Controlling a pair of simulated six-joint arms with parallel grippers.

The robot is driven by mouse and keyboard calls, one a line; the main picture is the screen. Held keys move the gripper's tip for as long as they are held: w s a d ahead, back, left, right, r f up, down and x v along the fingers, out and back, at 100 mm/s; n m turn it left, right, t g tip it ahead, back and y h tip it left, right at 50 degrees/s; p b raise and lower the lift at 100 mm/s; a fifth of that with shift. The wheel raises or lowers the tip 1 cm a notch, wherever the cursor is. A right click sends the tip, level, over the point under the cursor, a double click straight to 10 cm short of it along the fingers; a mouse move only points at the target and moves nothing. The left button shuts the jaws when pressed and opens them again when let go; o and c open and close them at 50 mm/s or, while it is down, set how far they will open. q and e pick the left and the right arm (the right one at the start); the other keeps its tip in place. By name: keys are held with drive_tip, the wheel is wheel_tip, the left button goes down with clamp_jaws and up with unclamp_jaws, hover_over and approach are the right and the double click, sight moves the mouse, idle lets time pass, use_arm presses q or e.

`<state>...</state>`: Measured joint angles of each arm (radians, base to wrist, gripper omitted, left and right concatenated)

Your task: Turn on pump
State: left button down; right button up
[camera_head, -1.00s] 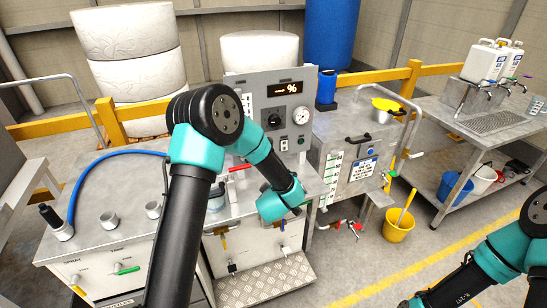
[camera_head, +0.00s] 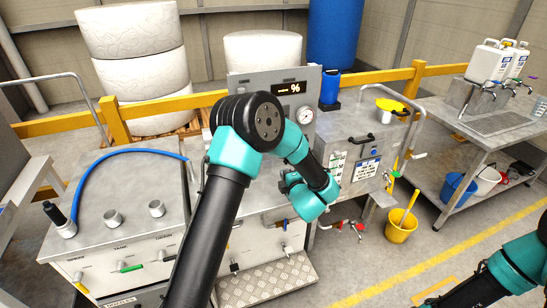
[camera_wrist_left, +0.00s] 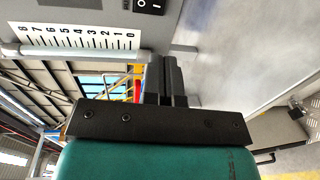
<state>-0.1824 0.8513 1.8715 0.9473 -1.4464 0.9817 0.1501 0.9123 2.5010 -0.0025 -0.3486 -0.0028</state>
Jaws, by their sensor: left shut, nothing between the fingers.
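The pump's control panel (camera_head: 303,74) stands at the back of the steel bench, with a lit % display (camera_head: 289,88) and a round gauge (camera_head: 305,115). A black rocker switch (camera_wrist_left: 150,4) marked O and I shows at the top edge of the left wrist view; my left arm hides it in the head view. My left gripper (camera_wrist_left: 166,68) is shut and empty. Its fingertips appear below the switch in the wrist picture, apart from it, near the end of a numbered white scale (camera_wrist_left: 75,36). My right arm shows at the lower right, its gripper out of view.
Three pipe fittings and a blue hose (camera_head: 120,153) occupy the left bench. A steel tank (camera_head: 340,125) stands right of the panel. A yellow bucket (camera_head: 400,228) is on the floor. A sink table (camera_head: 490,140) stands further right.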

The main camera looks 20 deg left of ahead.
use_arm(q)
drive_tip(key=shift+a, duration=0.1)
drive_tip(key=x, duration=1.4)
drive_tip(key=shift+f, duration=0.1)
